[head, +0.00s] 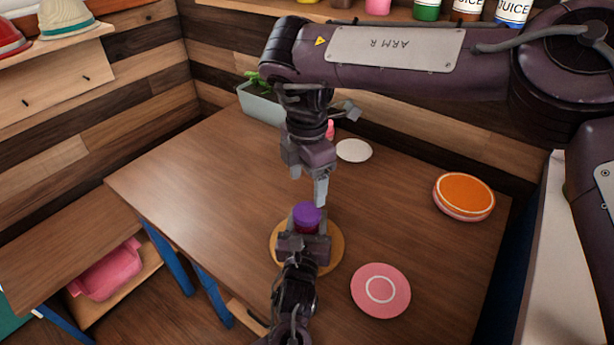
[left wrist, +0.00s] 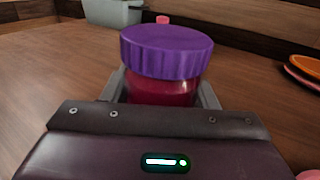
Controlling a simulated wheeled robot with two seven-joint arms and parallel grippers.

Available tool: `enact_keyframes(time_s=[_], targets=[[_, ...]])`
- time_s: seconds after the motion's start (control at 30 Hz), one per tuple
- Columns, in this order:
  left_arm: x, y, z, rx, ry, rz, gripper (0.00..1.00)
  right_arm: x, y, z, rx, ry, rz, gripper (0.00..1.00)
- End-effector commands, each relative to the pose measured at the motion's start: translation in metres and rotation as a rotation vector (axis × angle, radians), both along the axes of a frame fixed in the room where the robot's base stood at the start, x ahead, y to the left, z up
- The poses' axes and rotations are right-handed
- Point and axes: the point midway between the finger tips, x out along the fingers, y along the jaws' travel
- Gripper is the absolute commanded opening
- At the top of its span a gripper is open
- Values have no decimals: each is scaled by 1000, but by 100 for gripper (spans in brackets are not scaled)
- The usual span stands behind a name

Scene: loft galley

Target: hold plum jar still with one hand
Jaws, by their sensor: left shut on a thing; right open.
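The plum jar (head: 307,217) has a purple ribbed lid and a dark red body. It stands upright on a round wooden board (head: 335,250) on the table. In the left wrist view the jar (left wrist: 166,55) sits between the two fingers. My left gripper (head: 304,238) is shut on the jar's body, below the lid. My right gripper (head: 320,190) is open and empty, just above and a little behind the lid, apart from it. The jar's lower part is hidden by my left gripper.
A pink plate (head: 381,291) lies right of the board. A stack of plates with an orange top (head: 464,194) is farther right. A white plate (head: 354,150) and a grey planter (head: 262,104) stand at the back. The table's left part is clear.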

Motion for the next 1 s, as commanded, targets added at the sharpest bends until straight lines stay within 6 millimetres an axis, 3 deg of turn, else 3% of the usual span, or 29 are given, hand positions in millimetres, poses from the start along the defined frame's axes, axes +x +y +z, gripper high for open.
enact_keyframes(time_s=[0.5,0.87,1.0], targets=[[0,0,0,0,0,0,0,-1,-1,-70,-2,2,0,70],[0,0,0,0,0,0,0,0,0,-76,-1,0,1,70],[0,0,0,0,0,0,0,0,0,-76,-1,0,1,54]])
